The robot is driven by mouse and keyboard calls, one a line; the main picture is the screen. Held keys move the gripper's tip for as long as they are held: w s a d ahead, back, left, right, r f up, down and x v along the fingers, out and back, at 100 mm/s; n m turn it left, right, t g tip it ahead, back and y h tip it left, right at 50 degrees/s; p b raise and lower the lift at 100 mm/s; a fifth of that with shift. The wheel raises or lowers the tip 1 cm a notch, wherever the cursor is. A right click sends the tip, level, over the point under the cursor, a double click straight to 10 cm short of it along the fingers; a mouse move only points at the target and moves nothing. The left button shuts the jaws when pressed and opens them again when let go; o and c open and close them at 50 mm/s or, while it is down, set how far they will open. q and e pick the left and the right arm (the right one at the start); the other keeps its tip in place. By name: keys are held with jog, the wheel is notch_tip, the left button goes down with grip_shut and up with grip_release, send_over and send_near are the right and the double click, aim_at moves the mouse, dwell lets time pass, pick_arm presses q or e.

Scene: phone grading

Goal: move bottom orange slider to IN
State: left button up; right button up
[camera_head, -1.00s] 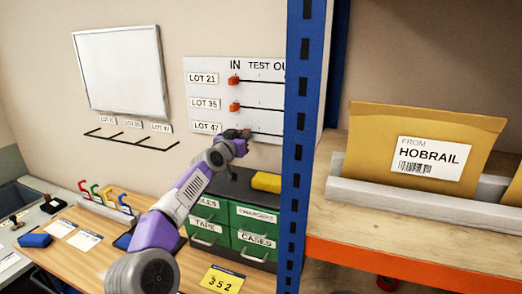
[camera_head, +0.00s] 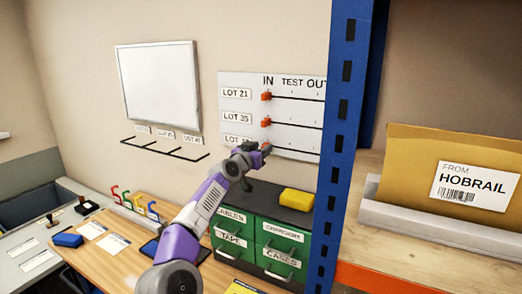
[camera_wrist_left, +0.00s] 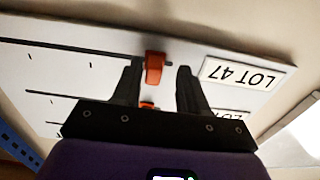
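The white slider board (camera_head: 236,78) hangs on the wall, with rows marked LOT 21, LOT 35 and LOT 47 and headings IN, TEST and OUT. The bottom orange slider (camera_head: 267,146) is in the LOT 47 row, below the IN heading and partly hidden by my left gripper (camera_head: 258,153). In the left wrist view the picture is upside down. There the bottom slider (camera_wrist_left: 154,68) shows between the spread fingers of my left gripper (camera_wrist_left: 158,82), with gaps on both sides. The other orange sliders (camera_head: 266,96) sit below IN. My right gripper is out of view.
A blue rack post (camera_head: 340,150) stands just right of the board and hides its right end. Below the board are green drawers (camera_head: 235,222) with a yellow block (camera_head: 297,198) on top. A whiteboard (camera_head: 158,85) and a dark rail (camera_head: 165,149) are to the left.

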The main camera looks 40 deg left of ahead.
pick_arm(q)
jog(key=shift+s+d, duration=0.1)
jog(key=shift+d, duration=0.05)
jog(key=s+d+b, duration=0.1)
jog(key=s+b, duration=0.4)
jog(key=s, duration=0.2)
jog(key=shift+s, duration=0.2)
dwell(0.5)
